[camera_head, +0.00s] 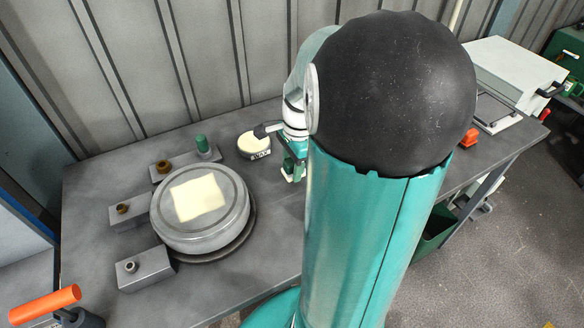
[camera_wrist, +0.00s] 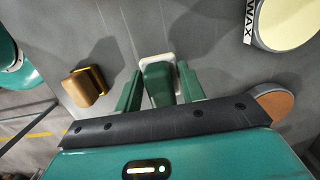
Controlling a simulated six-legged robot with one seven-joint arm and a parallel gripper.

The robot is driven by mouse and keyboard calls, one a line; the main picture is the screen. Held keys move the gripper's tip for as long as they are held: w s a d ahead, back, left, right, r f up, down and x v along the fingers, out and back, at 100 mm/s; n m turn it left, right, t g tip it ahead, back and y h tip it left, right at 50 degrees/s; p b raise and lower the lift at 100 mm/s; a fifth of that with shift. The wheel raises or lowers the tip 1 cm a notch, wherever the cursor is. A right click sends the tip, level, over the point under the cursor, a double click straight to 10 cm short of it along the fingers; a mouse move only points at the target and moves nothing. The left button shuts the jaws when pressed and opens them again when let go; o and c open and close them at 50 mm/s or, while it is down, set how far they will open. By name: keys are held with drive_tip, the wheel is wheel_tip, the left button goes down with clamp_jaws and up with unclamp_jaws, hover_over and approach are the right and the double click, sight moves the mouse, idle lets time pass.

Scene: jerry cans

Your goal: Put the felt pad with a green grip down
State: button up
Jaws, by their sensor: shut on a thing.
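The felt pad with a green grip (camera_wrist: 158,58) is between the two green fingers of my gripper (camera_wrist: 160,84) in the wrist view. Its pale base shows around the green grip. My gripper is shut on it. In the head view my gripper (camera_head: 291,168) is right of the wax tin, over the grey bench, partly hidden by my own arm. The pad is low over the bench top; I cannot tell if it touches.
The wax tin (camera_head: 253,147) stands left of my gripper. A round grey disc (camera_head: 190,238) with a cream square cloth (camera_head: 198,197) lies among grey blocks (camera_head: 146,270). A brown block (camera_wrist: 86,88) and an orange-brown round thing (camera_wrist: 274,104) flank the gripper. Bare bench (camera_wrist: 215,35) lies between.

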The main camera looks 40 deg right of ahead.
sight(291, 174)
drive_tip(key=f, duration=0.3)
drive_tip(key=shift+w, duration=0.2)
drive_tip(key=shift+s, duration=0.15)
drive_tip(key=shift+w+f, duration=0.1)
drive_tip(key=shift+w, duration=0.1)
drive_tip(key=shift+s, duration=0.15)
drive_tip(key=shift+f, duration=0.15)
drive_tip(key=o, duration=0.9)
drive_tip(key=shift+o, duration=0.2)
